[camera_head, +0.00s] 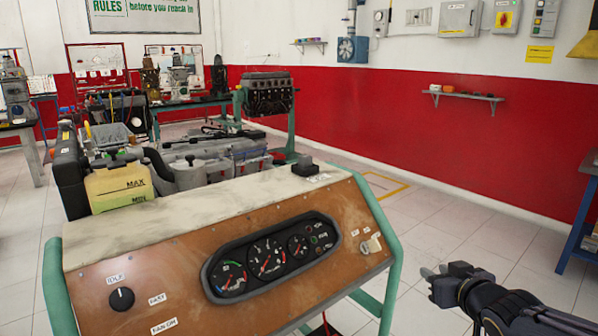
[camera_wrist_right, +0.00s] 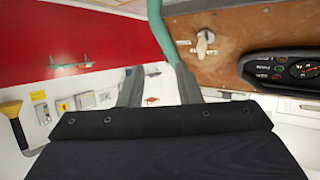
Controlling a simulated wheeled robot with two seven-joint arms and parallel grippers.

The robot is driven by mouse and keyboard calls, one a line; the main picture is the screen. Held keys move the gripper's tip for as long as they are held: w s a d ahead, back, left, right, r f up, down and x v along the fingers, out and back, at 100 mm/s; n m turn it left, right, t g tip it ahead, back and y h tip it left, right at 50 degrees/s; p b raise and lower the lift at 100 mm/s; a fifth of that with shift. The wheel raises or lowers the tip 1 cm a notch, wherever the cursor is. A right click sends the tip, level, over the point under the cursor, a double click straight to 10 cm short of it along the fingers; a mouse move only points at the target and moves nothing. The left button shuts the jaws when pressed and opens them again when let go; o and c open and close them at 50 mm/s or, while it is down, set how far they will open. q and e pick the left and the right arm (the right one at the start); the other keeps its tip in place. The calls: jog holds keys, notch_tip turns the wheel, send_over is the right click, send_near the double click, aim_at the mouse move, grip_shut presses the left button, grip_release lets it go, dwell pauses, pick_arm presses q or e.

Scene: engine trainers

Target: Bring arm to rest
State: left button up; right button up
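My right gripper (camera_head: 433,271) is at the lower right of the head view, in the air to the right of the engine trainer's brown control panel (camera_head: 190,290). It is apart from the panel. In the right wrist view, its two grey fingers (camera_wrist_right: 161,84) stand apart with nothing between them. The panel carries a gauge cluster (camera_head: 270,258), a black knob (camera_head: 121,299) and a key switch (camera_head: 371,244). The key switch also shows in the right wrist view (camera_wrist_right: 205,40). My left gripper is in neither view.
The trainer's green frame (camera_head: 376,215) runs along the panel's right edge, left of my gripper. Open tiled floor (camera_head: 455,225) lies behind and around the gripper. A blue stand (camera_head: 578,225) is at the right edge. A wall shelf (camera_head: 467,95) hangs farther back.

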jog(key=s+a+f+m+g+y, duration=0.1)
jog(key=s+a+f+g, duration=0.2)
jog(key=s, duration=0.7)
jog(key=s+a+f+m+g+y, duration=0.1)
jog(key=s+a+f+g, duration=0.15)
jog(key=s, duration=0.75)
jog(key=s+a+f+m+g+y, duration=0.1)
jog(key=s+a+f+g, duration=0.25)
jog(key=s, duration=0.65)
notch_tip(320, 180, up, 14)
jog(key=p, duration=1.3)
jog(key=shift+f+t, duration=0.2)
jog(key=shift+t, duration=0.2)
jog(key=shift+w+d, duration=0.1)
